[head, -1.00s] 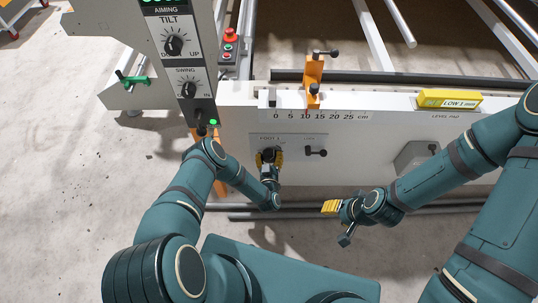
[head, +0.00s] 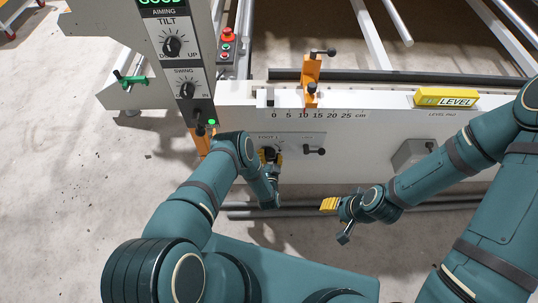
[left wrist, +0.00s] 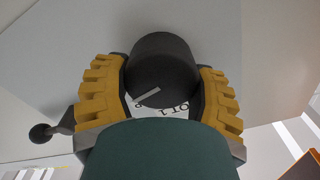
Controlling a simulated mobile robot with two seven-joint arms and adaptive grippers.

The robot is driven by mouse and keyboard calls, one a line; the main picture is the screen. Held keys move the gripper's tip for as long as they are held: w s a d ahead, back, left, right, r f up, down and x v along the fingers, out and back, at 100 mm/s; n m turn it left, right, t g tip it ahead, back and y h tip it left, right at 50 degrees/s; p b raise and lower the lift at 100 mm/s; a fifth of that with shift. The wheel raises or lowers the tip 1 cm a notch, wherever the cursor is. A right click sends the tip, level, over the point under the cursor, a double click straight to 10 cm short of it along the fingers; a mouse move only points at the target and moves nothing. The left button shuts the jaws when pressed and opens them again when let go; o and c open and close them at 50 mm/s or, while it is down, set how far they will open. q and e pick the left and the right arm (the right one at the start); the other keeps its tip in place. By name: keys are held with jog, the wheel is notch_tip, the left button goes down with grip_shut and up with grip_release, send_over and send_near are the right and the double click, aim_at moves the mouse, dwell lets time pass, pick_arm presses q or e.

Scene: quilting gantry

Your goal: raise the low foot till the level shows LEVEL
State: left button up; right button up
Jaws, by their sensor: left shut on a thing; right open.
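The yellow level (head: 446,98) lies on the level pad at the right of the white beam, and its display reads LEVEL. My left gripper (head: 270,157) is at the FOOT 1 plate on the beam's front. It is shut on the black foot knob (left wrist: 165,70), with its yellow fingers on both sides of the knob in the left wrist view. A pale pointer line shows on the knob. My right gripper (head: 335,210) is open and empty in front of the beam, apart from everything.
A small black lever (head: 315,151) sits right of the knob. An orange clamp (head: 311,75) stands on the beam's scale near 10. The control panel (head: 172,45) with TILT and SWING dials stands at left.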

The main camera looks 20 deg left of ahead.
pick_arm(q)
jog(key=shift+m, duration=0.3)
dwell(0.4)
jog(key=o, duration=1.2)
jog(key=v, duration=0.7)
jog(key=shift+s, duration=0.3)
